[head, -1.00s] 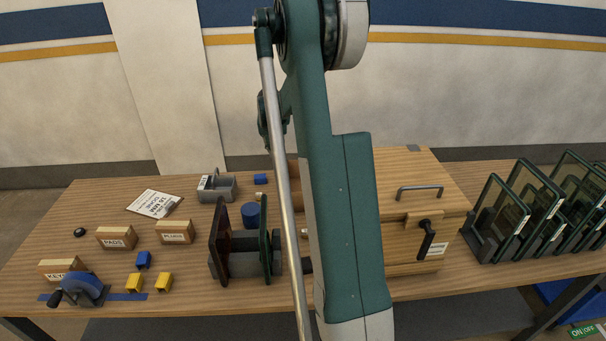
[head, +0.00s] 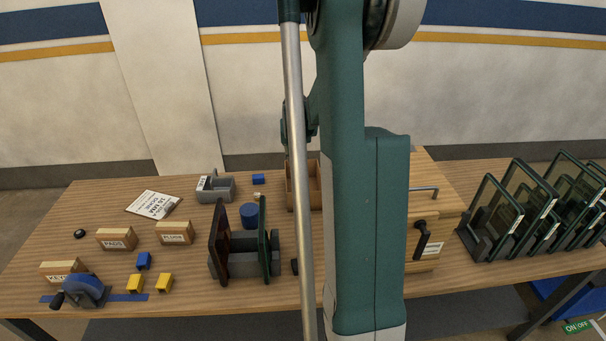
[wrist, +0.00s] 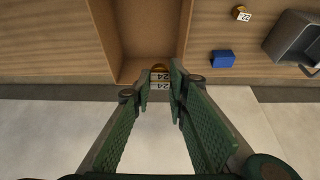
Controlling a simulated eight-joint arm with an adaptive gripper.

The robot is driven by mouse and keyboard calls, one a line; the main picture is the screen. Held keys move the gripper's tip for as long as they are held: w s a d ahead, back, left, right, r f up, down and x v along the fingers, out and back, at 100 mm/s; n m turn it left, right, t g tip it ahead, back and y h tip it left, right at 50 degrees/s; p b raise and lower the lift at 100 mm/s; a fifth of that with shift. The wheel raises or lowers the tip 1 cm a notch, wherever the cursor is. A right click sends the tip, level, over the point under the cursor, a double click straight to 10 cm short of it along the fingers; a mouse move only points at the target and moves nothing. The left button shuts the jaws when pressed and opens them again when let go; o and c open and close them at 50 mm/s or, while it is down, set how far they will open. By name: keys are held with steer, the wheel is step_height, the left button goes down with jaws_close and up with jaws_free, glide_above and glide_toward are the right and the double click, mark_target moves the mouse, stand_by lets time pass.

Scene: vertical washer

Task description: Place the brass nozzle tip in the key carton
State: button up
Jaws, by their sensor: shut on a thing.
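In the wrist view my gripper (wrist: 160,88) has its green fingers closed around a small brass-coloured piece (wrist: 160,67) with a white tag reading 24. It looks like the brass nozzle tip, though the fingers and tag hide most of it. It is held beside the near end of an open wooden bin. In the head view my arm hides the gripper and the piece. The key carton (head: 58,270) is a small wooden box labelled KEYS at the front left of the bench, behind a blue crank device. Its inside is not clearly visible.
Wooden boxes labelled PADS (head: 117,239) and PLUGS (head: 175,233) stand behind the key carton. A dark upright rack (head: 240,255) stands mid-bench. The open wooden bin (wrist: 140,40) is beside my gripper. A brass piece tagged 22 (wrist: 241,13) and a blue block (wrist: 223,58) lie nearby.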

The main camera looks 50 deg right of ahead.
steer(key=s+a+f, duration=0.1)
steer(key=s+f, duration=0.4)
steer(key=shift+p, duration=0.3)
stand_by(0.4)
steer(key=shift+s+a+f, duration=0.1)
steer(key=shift+s+f, duration=0.05)
steer(key=shift+f+b, duration=0.45)
steer(key=shift+f, duration=2.6)
steer(key=shift+f, duration=1.85)
steer(key=shift+f+b, duration=0.15)
steer(key=shift+b, duration=0.25)
